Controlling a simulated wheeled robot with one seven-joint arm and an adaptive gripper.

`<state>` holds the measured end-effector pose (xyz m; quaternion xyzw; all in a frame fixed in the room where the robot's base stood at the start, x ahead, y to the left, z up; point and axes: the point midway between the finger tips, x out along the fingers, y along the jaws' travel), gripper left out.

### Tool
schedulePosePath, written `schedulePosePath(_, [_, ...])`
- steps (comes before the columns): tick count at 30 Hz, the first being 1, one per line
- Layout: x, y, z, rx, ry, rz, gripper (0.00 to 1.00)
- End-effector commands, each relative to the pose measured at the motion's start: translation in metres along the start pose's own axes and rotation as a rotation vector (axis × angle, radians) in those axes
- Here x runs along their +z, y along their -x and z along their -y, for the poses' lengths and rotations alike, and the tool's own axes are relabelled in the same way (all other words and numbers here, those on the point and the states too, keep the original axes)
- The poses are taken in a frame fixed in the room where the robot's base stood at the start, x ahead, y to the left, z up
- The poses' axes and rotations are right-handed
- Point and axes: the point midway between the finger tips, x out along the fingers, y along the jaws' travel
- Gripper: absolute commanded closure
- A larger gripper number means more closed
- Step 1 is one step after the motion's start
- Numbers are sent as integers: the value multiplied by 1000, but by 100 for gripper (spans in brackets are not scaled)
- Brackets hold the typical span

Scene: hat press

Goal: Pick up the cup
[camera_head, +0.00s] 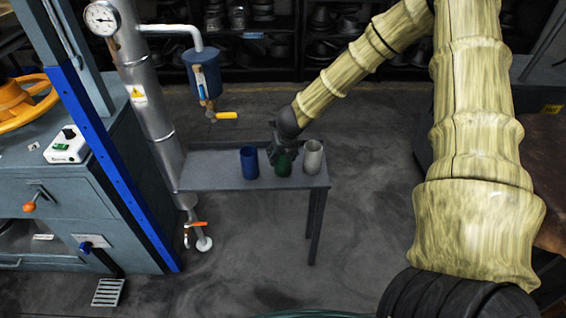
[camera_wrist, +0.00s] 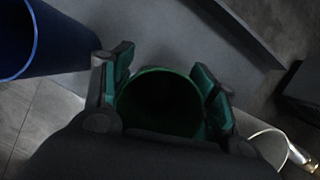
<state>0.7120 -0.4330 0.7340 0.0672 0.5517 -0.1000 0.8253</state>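Three cups stand in a row on a small grey table (camera_head: 215,175): a blue cup (camera_head: 249,163) on the left, a green cup (camera_head: 284,166) in the middle and a pale grey cup (camera_head: 313,157) on the right. My gripper (camera_head: 281,150) is at the green cup and hides part of it. In the wrist view the green cup (camera_wrist: 160,103) opens between my two fingers, one on each side. The fingers look very close to its wall, but I cannot tell whether they press on it. The blue cup (camera_wrist: 45,40) and the grey cup (camera_wrist: 268,146) flank the gripper.
A steel pipe column (camera_head: 148,90) with a gauge and valves stands left of the table. A blue-grey machine (camera_head: 45,205) with an orange wheel (camera_head: 25,102) is further left. Dark shelves (camera_head: 270,60) line the back. The floor (camera_head: 270,260) before the table is clear.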

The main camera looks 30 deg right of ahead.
Motion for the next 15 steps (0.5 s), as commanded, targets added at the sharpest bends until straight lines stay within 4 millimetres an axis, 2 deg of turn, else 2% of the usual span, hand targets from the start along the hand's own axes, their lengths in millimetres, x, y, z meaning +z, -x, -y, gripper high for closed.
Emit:
schedulePosePath(1, [0,0,0,0,0,0,59])
schedulePosePath(4, [0,0,0,0,0,0,75])
schedulePosePath(15, [2,3,0,0,0,1,76])
